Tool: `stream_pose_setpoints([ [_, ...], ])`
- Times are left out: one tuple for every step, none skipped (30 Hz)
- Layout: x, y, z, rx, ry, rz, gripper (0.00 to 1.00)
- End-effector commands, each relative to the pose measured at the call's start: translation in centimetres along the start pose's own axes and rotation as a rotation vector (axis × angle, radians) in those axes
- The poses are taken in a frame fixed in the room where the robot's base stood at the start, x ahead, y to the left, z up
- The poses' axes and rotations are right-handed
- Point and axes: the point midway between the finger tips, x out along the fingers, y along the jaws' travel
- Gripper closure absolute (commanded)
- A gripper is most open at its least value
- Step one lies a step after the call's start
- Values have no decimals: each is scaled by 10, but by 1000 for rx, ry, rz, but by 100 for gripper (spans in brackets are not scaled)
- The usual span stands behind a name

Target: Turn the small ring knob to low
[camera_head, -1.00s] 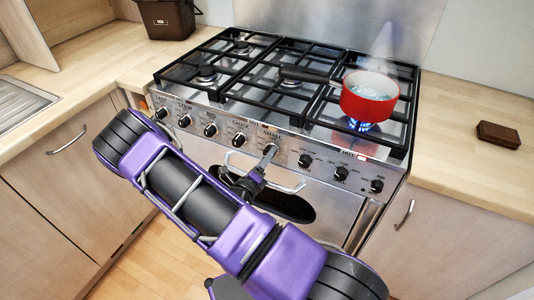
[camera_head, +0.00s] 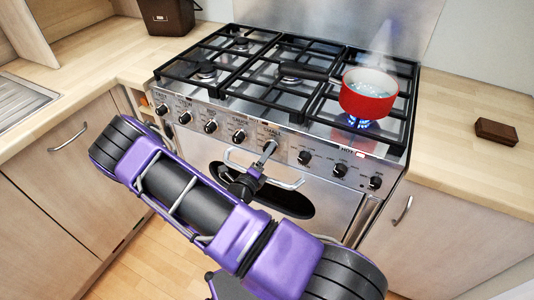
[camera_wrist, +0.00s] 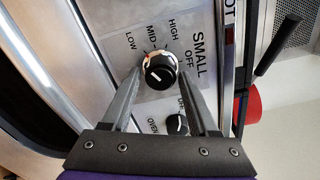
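The small ring knob (camera_wrist: 160,70) is black and round, on the steel panel under the label SMALL. In the wrist view OFF, HIGH, MID and LOW are printed around it. A pale mark shows on its face, but I cannot clearly read which setting it points to. My gripper (camera_wrist: 162,72) is open, with one finger on each side of the knob and apparent gaps between. In the head view my gripper (camera_head: 268,150) is at the panel below the SMALL label and hides the knob.
A red pan (camera_head: 367,102) of steaming water stands over a blue flame (camera_head: 357,122) at the hob's right. Other black knobs (camera_head: 304,157) flank my gripper along the panel. The oven door handle (camera_head: 290,184) lies just below. A brown block (camera_head: 496,131) is on the right counter.

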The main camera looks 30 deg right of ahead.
Motion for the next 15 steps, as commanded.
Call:
stream_pose_setpoints([
  [0,0,0,0,0,0,29],
  [0,0,0,1,-1,0,24],
  [0,0,0,1,-1,0,22],
  [0,0,0,1,-1,-1,22],
  [0,0,0,1,-1,-1,22],
  [0,0,1,1,-1,-1,22],
  [0,0,1,1,-1,-1,22],
  [0,0,1,2,-1,-1,22],
  [0,0,1,2,-2,-1,22],
  [0,0,1,2,-2,-1,22],
  [0,0,1,2,-2,-1,22],
  [-2,0,1,2,-2,0,22],
  [-4,0,1,2,-2,0,22],
  [-6,0,1,2,-3,1,22],
  [-10,0,1,1,-3,1,22],
])
